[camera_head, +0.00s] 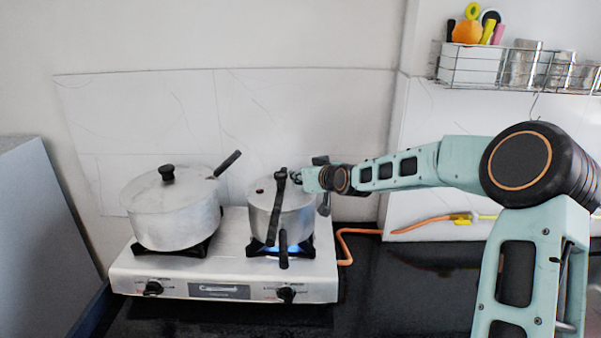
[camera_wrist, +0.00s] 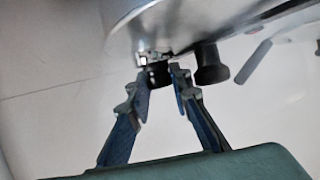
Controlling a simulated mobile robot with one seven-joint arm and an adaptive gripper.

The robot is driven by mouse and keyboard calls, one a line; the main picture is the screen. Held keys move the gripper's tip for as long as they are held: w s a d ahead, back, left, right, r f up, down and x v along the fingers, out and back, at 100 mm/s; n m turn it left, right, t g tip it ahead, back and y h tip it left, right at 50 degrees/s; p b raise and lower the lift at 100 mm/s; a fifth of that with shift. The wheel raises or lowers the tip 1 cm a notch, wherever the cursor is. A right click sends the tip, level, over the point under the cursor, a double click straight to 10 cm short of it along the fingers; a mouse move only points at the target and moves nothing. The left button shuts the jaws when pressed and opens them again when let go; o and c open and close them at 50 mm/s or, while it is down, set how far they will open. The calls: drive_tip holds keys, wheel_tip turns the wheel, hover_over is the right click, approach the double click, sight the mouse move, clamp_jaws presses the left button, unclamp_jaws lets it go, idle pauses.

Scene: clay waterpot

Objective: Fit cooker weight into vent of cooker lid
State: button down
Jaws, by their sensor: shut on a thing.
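The pressure cooker (camera_head: 296,222) stands on the right burner, with its metal lid (camera_head: 262,190) on and a long black handle (camera_head: 275,215) across it. My gripper (camera_head: 297,177) is at the lid's back right edge in the head view. In the wrist view, my gripper (camera_wrist: 162,75) is shut on a small dark piece, the cooker weight (camera_wrist: 158,74). A metallic piece (camera_wrist: 150,57) is right at the weight, close against the shiny lid (camera_wrist: 185,22). The vent is not clearly seen, and I cannot tell whether the weight is seated in it.
A lidded pot (camera_head: 172,218) with a black knob is on the left burner of the white stove (camera_head: 220,290). Blue flame shows under the cooker. An orange gas hose (camera_head: 345,245) runs right. A wire rack (camera_head: 520,70) hangs above. The black counter right of the stove is mostly clear.

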drive_tip(key=shift+f+b, duration=0.2)
drive_tip(key=shift+b, duration=0.1)
drive_tip(key=c, duration=2)
unclamp_jaws()
drive_tip(key=shift+r, duration=0.1)
drive_tip(key=shift+c, duration=0.2)
drive_tip(key=shift+r+p, duration=0.15)
drive_tip(key=shift+p, duration=0.15)
drive_tip(key=v, duration=1.2)
